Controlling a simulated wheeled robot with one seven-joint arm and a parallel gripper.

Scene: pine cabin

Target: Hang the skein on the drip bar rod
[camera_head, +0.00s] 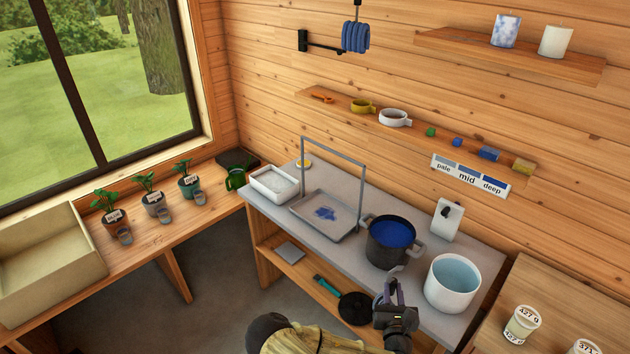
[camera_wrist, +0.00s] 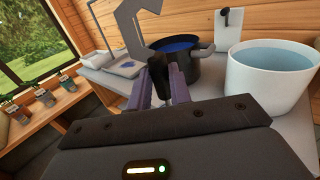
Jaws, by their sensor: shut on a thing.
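The blue skein (camera_head: 355,38) hangs in a coil below a black hanger, high by the back wall. The drip bar rod (camera_head: 334,148) is the top of a grey upright frame over a shallow tray (camera_head: 347,237); the tray has a blue stain. My gripper (camera_head: 391,287) is at the bench's front edge, in front of the dark pot (camera_head: 388,256), well below and apart from the skein.
The pot holds blue liquid, and a white bucket (camera_head: 453,284) of pale blue liquid stands right of it. A black wall bracket (camera_head: 304,41) reaches toward the skein. A shelf (camera_head: 450,148) with cups and small blocks runs above the bench. A white basin (camera_head: 272,184) stands left.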

